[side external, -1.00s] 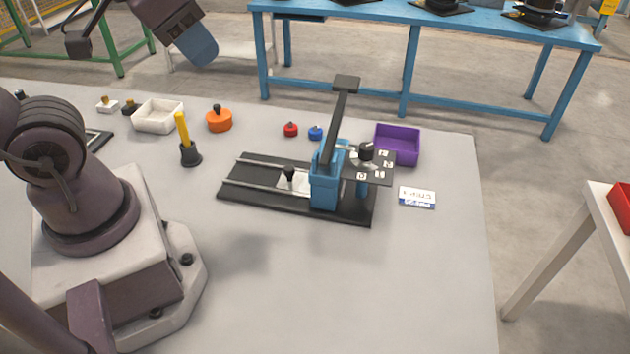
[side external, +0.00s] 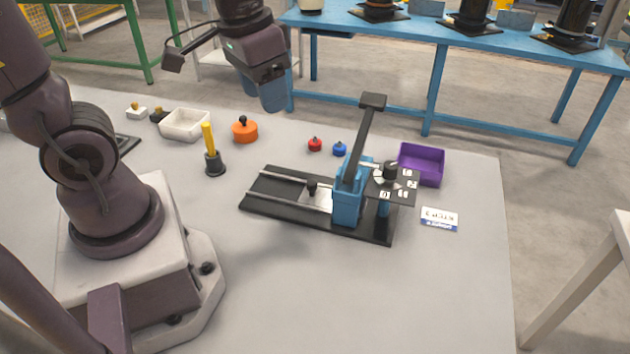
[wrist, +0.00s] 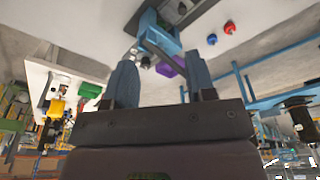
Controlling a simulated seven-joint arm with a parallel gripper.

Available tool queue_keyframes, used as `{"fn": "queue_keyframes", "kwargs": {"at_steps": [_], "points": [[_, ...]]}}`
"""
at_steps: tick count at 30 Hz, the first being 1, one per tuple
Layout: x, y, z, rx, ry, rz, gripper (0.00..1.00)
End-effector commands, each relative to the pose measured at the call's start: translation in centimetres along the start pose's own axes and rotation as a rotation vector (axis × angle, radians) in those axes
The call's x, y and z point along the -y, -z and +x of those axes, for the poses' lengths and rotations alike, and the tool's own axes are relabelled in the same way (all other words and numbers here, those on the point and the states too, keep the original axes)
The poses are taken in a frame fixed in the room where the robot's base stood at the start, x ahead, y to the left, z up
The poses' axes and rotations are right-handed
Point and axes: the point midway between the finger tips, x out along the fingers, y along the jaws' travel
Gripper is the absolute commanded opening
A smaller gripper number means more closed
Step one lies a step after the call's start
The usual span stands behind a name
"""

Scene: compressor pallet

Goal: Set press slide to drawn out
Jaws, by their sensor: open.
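The press (side external: 347,200) has a blue frame and a raised dark lever on a black railed base (side external: 275,207). Its slide (side external: 318,201), a pale plate with a black knob (side external: 312,187), sits on the rails close to the left of the blue frame. I cannot tell whether part of the plate is under the frame. My gripper (side external: 272,98) is high above the far side of the table, back and left of the press, touching nothing. In the wrist view my gripper (wrist: 162,82) has its fingers apart and empty, with the blue press frame (wrist: 160,38) beyond them.
An orange knobbed disc (side external: 245,130), a yellow-handled tool in a dark holder (side external: 214,166) and a white tray (side external: 185,125) stand left. Red (side external: 315,144) and blue (side external: 339,149) knobs and a purple bin (side external: 421,164) are behind the press. The table in front is clear.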

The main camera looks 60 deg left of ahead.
Motion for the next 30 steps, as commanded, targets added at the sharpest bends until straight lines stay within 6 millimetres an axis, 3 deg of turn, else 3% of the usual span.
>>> {"fn": "queue_keyframes", "kwargs": {"at_steps": [6,12,16,19,23,30], "points": [[2.2,3.4,6.8,0.17,0.014,-0.119,0.51],[3.9,5.6,12.4,0.238,0.028,-0.208,0.51],[4.4,7.0,14.2,0.225,0.035,-0.244,0.51],[4.6,8.4,14.2,0.171,0.035,-0.266,0.51],[4.6,8.1,15.4,0.173,0.036,-0.273,0.51],[4.6,7.2,20.2,0.176,0.036,-0.271,0.51]]}}
